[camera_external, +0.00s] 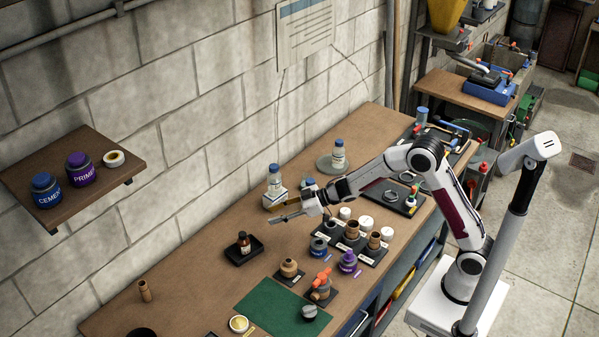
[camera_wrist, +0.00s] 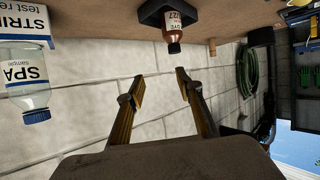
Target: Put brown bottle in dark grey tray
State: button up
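The small brown bottle (camera_external: 243,239) with a white label and dark cap stands upright in the dark grey tray (camera_external: 256,252) on the workbench. The wrist view, which is upside down, shows the bottle (camera_wrist: 174,32) with its base inside the tray (camera_wrist: 148,14). My gripper (camera_external: 278,219) is above the bench, to the right of the bottle and apart from it. In the wrist view my gripper's two fingers (camera_wrist: 161,84) are spread with nothing between them.
A white-labelled bottle (camera_external: 274,178) on a box stands behind my gripper. Several small jars (camera_external: 350,233) in black holders stand to the right. A green mat (camera_external: 268,305) lies at the front. Bare bench is left of the tray.

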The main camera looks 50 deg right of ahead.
jog(key=s+d+r+m+t+h, duration=0.1)
jog(key=s+d+r+m+h, duration=0.3)
jog(key=d+r, duration=0.55)
jog(key=s+d+r+m+h, duration=0.25)
jog(key=s+d+h, duration=0.25)
jog(key=s+d, duration=0.55)
jog(key=s+f+m+g, duration=0.1)
jog(key=s+g, duration=0.1)
jog(key=s, duration=1.3)
jog(key=s+d+f+m+g, duration=0.1)
jog(key=s+f+g, duration=0.1)
jog(key=s, duration=1.3)
jog(key=shift+d+f+g+y, duration=0.15)
jog(key=shift+f+g+y, duration=0.15)
jog(key=shift+g, duration=0.5)
